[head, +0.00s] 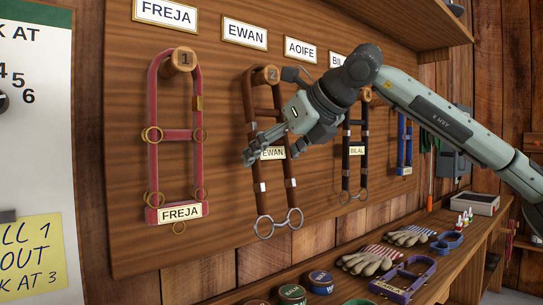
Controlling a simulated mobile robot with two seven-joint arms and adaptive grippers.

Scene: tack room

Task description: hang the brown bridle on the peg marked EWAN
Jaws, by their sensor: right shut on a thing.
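The brown bridle (261,201) is at the wooden peg (266,75) numbered 2, under the EWAN sign (245,33). Its top strap is up at the peg, and its straps hang down against the board to a silver bit (278,223). Its own tag (272,153) reads EWAN. My right gripper (250,148) reaches in from the right, in front of the bridle's middle, and is shut on it. The gripper hides part of the right strap. Whether the strap sits fully over the peg is hard to tell. My left gripper is not in view.
A red FREJA bridle (152,115) hangs left at peg 1. A black BILAL bridle (345,175) and a blue bridle (401,145) hang right, partly behind my arm. The bench below holds gloves (368,262), tins (292,294) and a purple bridle (410,279).

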